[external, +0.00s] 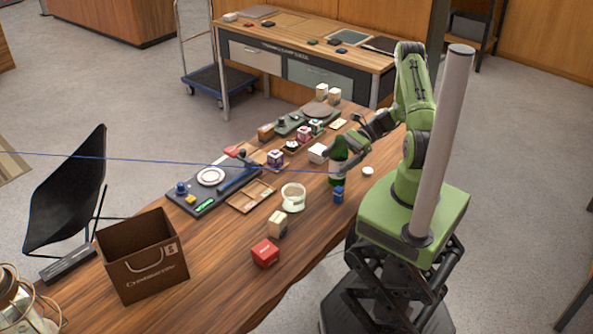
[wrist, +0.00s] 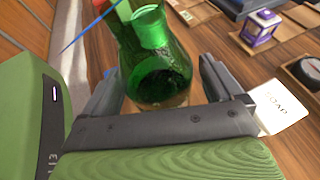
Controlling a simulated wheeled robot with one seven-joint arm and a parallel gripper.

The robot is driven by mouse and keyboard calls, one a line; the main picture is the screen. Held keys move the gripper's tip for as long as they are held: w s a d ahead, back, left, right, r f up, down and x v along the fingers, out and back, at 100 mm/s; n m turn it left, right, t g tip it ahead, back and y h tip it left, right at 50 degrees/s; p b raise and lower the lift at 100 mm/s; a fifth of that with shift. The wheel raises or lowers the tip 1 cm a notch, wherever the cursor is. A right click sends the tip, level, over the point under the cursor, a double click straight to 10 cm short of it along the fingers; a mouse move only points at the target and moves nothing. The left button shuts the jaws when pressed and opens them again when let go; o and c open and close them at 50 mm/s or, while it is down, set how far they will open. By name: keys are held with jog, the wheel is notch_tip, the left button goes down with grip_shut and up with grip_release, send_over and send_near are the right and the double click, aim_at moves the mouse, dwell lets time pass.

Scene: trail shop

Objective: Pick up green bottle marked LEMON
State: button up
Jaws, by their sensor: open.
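The green bottle (wrist: 158,65) is dark green glass and stands on the wooden table. In the wrist view it rises between the two open fingers of my gripper (wrist: 158,85), and no label can be read on it. In the external view the green bottle (external: 337,160) stands near the table's right side, partly hidden by my gripper (external: 350,145). My gripper is open around or just in front of the bottle; I cannot tell whether a finger touches it.
A white box marked ROAD (wrist: 283,107) lies close to the right finger. A small blue item (external: 338,194), a clear-and-white jar (external: 293,197) and a red box (external: 265,254) stand nearby. A brown paper bag (external: 145,270) is at the near left. A blue line crosses the table.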

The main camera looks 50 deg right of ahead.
jog(key=shift+c, duration=0.3)
jog(key=c, duration=1.1)
jog(key=shift+r, duration=0.1)
